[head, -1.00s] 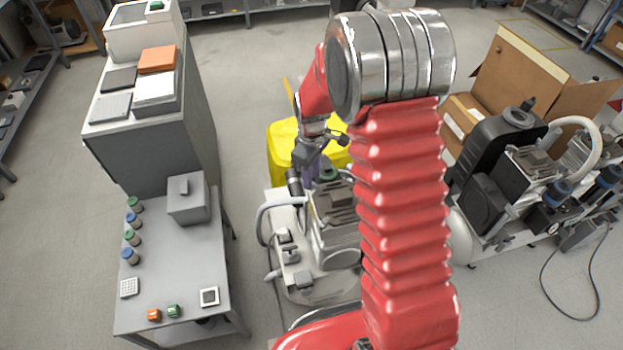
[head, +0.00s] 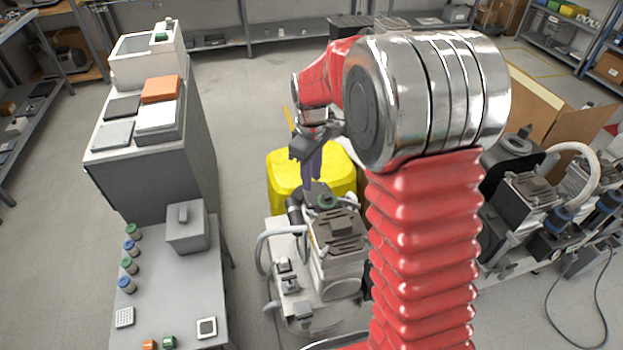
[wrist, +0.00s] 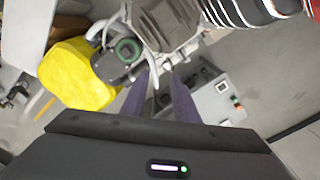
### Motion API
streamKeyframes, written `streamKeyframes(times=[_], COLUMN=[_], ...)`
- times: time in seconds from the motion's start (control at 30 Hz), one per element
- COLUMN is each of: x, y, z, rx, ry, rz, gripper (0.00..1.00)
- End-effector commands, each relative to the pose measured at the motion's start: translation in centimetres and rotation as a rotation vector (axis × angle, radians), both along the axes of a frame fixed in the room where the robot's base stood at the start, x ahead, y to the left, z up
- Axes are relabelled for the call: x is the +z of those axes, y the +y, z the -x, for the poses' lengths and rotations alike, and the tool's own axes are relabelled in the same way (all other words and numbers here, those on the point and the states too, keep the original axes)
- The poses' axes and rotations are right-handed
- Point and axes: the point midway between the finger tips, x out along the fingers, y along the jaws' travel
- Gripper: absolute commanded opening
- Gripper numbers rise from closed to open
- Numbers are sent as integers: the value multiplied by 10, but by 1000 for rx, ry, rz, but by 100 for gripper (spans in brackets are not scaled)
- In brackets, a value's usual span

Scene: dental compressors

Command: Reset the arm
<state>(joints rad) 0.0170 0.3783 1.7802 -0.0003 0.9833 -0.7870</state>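My red arm rises in the right-centre of the head view and bends over at a large metal joint. My gripper (head: 312,178) hangs beyond it, pointing down above the near compressor, in front of the yellow bin. In the wrist view its two purple fingers (wrist: 160,80) stand apart with nothing between them, so it is open and empty. Below it the compressor (head: 338,245) shows a dark ribbed top and a green round cap; the cap (wrist: 128,50) also shows in the wrist view, left of the fingers. My arm hides part of the compressor's right side.
A yellow bin (head: 345,175) stands behind the compressor. A grey table (head: 185,270) with small bottles and a grey box is at left, beside a tall cabinet (head: 150,180). More compressors (head: 530,200) and a cardboard box (head: 575,135) are at right. Floor behind is clear.

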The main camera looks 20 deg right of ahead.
Motion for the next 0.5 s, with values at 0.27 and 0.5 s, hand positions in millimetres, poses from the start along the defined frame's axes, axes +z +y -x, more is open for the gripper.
streamKeyframes(times=[0.27,0.5], x=[0,0], y=[0,0], z=[0,-1], rx=[0,-44], ry=[0,-3], rz=[0,0], gripper=[27,27])
